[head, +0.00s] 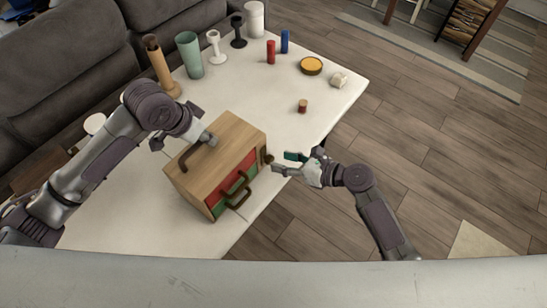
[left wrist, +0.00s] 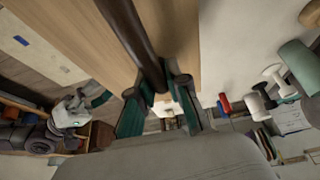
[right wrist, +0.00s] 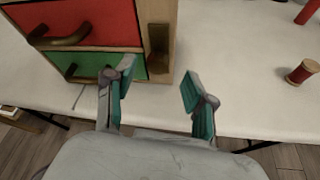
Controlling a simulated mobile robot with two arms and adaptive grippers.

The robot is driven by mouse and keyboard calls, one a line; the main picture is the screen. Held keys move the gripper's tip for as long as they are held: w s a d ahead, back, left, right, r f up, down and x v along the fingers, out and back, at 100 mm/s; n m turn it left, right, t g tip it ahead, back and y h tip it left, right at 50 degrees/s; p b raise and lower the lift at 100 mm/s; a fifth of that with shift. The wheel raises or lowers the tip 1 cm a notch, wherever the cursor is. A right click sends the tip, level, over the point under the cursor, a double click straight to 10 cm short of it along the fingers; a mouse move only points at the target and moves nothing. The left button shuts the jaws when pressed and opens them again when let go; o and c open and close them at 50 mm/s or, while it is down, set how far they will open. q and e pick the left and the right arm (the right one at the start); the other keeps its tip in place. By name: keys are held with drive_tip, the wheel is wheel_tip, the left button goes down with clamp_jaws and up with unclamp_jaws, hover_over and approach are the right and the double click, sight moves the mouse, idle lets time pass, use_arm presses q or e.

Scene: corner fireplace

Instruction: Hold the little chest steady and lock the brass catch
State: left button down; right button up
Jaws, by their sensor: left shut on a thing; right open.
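The little chest (head: 228,139) is a wooden box on the white table, with red and green drawer fronts and dark handles. My left gripper (head: 205,141) is shut on the dark top handle (head: 190,160), which runs between its fingers in the left wrist view (left wrist: 140,45). The brass catch (head: 268,158) sits on the chest's right side; in the right wrist view it is a brownish piece (right wrist: 158,64) low on the wooden side. My right gripper (head: 283,163) is open and empty, just short of the catch, fingers spread either side of it in the right wrist view. Whether the catch is locked I cannot tell.
Behind the chest stand a wooden pepper mill (head: 158,64), a green cup (head: 189,54) and candle holders. A small spool (head: 302,106) and a yellow dish (head: 311,66) lie to the right. A grey sofa (head: 60,60) borders the table's far side.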

sight(273, 159)
drive_tip(key=shift+x, duration=2)
clamp_jaws()
